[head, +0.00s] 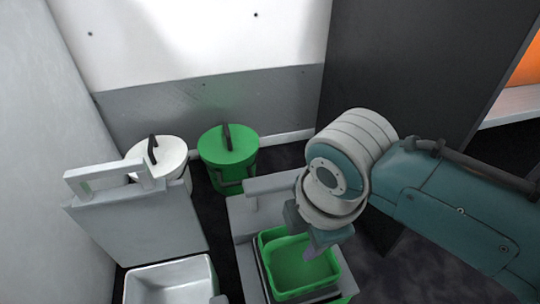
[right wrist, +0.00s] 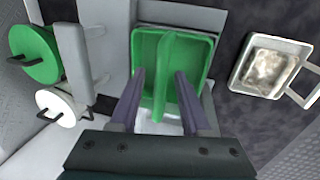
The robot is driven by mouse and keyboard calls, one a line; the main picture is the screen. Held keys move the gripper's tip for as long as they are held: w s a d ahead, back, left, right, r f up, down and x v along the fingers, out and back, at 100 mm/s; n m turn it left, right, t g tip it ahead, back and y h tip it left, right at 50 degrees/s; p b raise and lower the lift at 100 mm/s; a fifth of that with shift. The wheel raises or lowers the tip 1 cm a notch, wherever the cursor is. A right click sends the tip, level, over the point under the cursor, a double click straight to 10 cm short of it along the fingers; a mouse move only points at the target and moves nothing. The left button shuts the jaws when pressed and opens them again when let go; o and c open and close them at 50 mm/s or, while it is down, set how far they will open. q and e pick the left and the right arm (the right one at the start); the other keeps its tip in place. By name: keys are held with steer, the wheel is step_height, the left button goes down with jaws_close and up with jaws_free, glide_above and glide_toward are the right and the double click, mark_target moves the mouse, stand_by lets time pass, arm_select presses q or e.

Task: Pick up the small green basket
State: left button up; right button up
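The small green basket (head: 318,283) sits on a grey stand at the bottom middle of the head view, and also shows in the right wrist view (right wrist: 195,57). A green upright ridge (right wrist: 164,75) runs down its middle in the wrist view; I cannot tell if it is a handle or a wall. My right gripper (right wrist: 160,88) is open, with its two purple fingers on either side of this ridge and apart from it. In the head view the right gripper (head: 313,248) is over the basket and hides part of its far rim. My left gripper is not in view.
A grey stand (head: 245,215) is under the basket. A green lidded bucket (head: 229,160) and a white lidded bucket (head: 170,162) stand behind, near the wall. A grey box with a handle (head: 140,222) and a white tray (head: 170,284) are at left. A dark panel (head: 400,70) rises at right.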

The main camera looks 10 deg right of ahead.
jaws_close()
stand_by(1.2)
